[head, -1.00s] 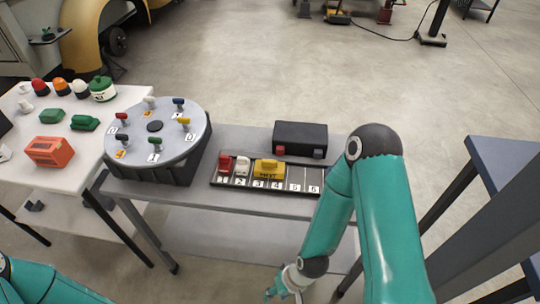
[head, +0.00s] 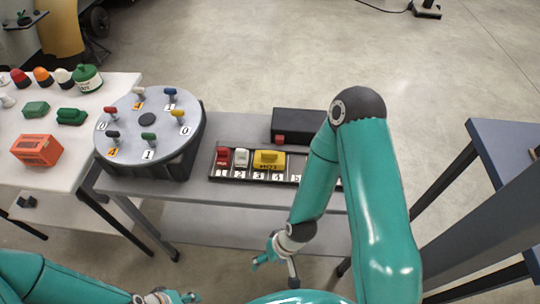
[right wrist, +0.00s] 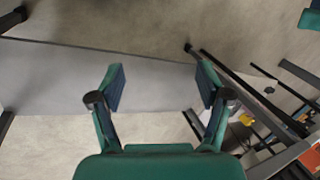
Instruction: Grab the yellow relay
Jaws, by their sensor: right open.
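The yellow relay (head: 269,160) sits in the slotted black strip (head: 226,174), to the right of a red relay (head: 223,157) and a white one (head: 242,157). The strip lies on the grey table, and my right arm covers its right end. My right gripper (head: 273,262) is below and in front of the table's near edge, apart from the relay. In the right wrist view its fingers (right wrist: 162,86) are spread with nothing between them. My left gripper (head: 176,298) is at the bottom edge, partly cut off; its jaws are unclear.
A round dial (head: 150,128) with coloured pegs stands left of the strip. A black box (head: 298,125) is behind the strip. A white table (head: 80,165) at the left holds an orange block (head: 37,150), green parts and coloured domes. A blue-grey table (head: 505,150) stands at the right.

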